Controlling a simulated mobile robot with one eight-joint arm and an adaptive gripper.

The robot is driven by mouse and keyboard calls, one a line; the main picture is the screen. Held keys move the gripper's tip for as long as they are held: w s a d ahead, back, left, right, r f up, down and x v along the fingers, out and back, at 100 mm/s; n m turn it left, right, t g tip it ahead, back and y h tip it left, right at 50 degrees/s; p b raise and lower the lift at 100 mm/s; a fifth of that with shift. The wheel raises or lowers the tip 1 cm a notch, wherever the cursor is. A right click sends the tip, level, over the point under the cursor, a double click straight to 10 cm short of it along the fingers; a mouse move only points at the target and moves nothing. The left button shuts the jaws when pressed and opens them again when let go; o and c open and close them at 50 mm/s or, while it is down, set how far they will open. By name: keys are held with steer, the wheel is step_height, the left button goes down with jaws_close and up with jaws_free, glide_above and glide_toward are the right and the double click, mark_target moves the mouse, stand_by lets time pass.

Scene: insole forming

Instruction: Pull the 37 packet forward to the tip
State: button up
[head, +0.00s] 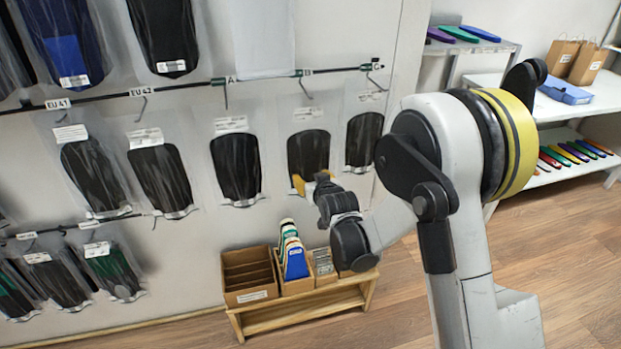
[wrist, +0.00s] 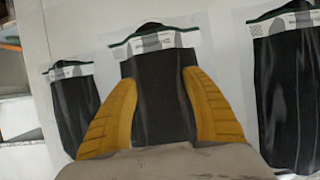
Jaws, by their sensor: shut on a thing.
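The packet hangs close to the wall. Its label is too small to read, so I cannot tell its size number. The wrist's pale housing hides part of the packet in the wrist view.
A smaller black packet (head: 363,142) hangs to the right and a larger one (head: 235,165) to the left. A rail (head: 250,79) with hooks runs above. A wooden stand with boxes (head: 250,297) is below. Shelves (head: 573,133) stand at the right beyond clear floor.

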steer(key=o, duration=1.3)
steer(key=v, duration=1.2)
steer(key=shift+r, duration=0.1)
